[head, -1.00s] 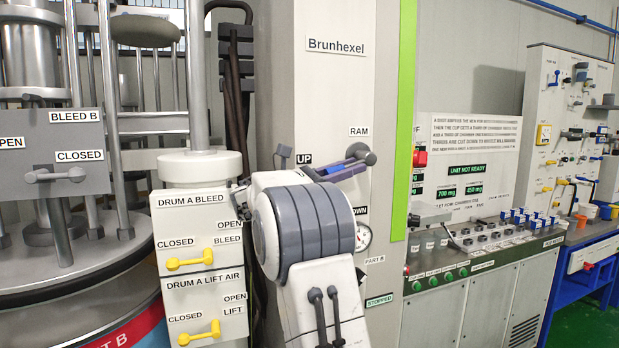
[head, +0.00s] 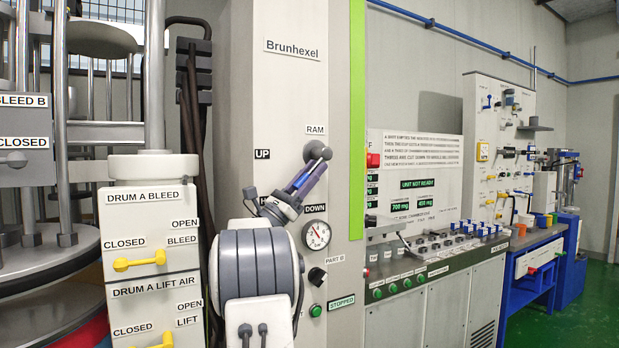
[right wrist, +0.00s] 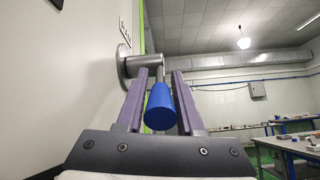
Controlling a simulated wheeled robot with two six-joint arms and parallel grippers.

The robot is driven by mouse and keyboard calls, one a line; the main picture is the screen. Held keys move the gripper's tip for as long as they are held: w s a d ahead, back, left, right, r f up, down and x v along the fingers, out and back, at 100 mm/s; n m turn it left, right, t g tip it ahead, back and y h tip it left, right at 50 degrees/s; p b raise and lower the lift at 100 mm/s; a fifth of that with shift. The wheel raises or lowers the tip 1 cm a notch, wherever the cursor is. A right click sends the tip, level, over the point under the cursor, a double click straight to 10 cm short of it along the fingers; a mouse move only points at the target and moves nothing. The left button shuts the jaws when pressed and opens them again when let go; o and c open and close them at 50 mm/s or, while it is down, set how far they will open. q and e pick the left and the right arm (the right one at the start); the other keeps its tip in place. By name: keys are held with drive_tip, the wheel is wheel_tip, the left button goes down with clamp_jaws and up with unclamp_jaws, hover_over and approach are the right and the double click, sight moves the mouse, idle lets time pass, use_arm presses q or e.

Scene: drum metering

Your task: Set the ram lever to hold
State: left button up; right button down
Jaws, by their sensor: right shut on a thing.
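The ram lever (head: 318,151) is on the tall pale cabinet, below the RAM label. Its round grey hub is clear, and its arm runs down and left from it. My right gripper (head: 305,179) comes from below, its purple fingers shut on the lever's blue grip. In the right wrist view the blue grip (right wrist: 160,107) sits between the fingers, with the grey hub (right wrist: 130,65) behind. The UP label (head: 262,153) is left of the hub and the DOWN label (head: 315,208) below it. A label between them is mostly hidden by my gripper. My left gripper is out of view.
A pressure gauge (head: 315,235) and a green button (head: 315,310) are close to my right arm. The drum valves with yellow handles (head: 140,260) stand to the left. A control desk (head: 430,255) stands to the right.

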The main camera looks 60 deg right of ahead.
idle(0.3)
drive_tip(key=c, duration=0.6)
unclamp_jaws()
drive_tip(key=shift+o, duration=0.2)
drive_tip(key=b+v, duration=0.2)
drive_tip(key=v, duration=0.8)
drive_tip(key=shift+a+f, duration=0.15)
drive_tip(key=shift+f, duration=0.05)
